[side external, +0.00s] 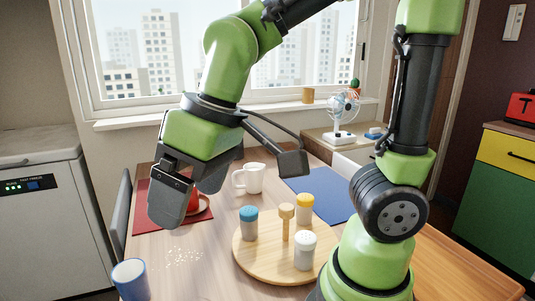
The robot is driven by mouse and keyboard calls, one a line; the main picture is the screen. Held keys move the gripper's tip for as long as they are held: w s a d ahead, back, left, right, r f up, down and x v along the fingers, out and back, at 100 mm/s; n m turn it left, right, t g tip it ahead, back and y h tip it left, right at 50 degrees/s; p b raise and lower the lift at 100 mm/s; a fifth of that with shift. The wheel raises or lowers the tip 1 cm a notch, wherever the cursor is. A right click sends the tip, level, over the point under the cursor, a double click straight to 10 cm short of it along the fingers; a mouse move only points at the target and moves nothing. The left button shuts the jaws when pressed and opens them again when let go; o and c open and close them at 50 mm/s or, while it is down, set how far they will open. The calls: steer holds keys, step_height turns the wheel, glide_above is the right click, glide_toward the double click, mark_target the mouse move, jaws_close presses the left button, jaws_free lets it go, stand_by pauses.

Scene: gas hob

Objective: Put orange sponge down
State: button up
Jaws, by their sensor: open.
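I cannot make out an orange sponge in this view. My gripper (188,204) hangs above the left part of the wooden table (215,268), pointing down. Its dark jaws are open, and I see nothing held between them. A red cup (193,201) on a saucer stands on a red mat (147,215) behind the jaws, partly hidden by them. A patch of white crumbs (184,256) lies on the table below and in front of the gripper.
A round wooden board (262,272) holds a blue-topped shaker (248,223), a yellow-topped shaker (304,208), a white shaker (305,251) and a wooden post (286,222). A blue-and-white cup (131,279) stands front left. A white jug (249,178) and blue mat (318,198) lie behind.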

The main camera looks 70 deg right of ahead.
steer(key=s+d+r+m+t, duration=0.3)
steer(key=s+d+r+m, duration=0.1)
steer(key=s+d+m, duration=0.1)
steer(key=shift+s+d+m+t, duration=0.3)
steer(key=shift+s+d+t, duration=0.1)
steer(key=shift+s+d, duration=0.55)
steer(key=shift+a, duration=0.1)
stand_by(0.4)
steer(key=shift+o, duration=0.5)
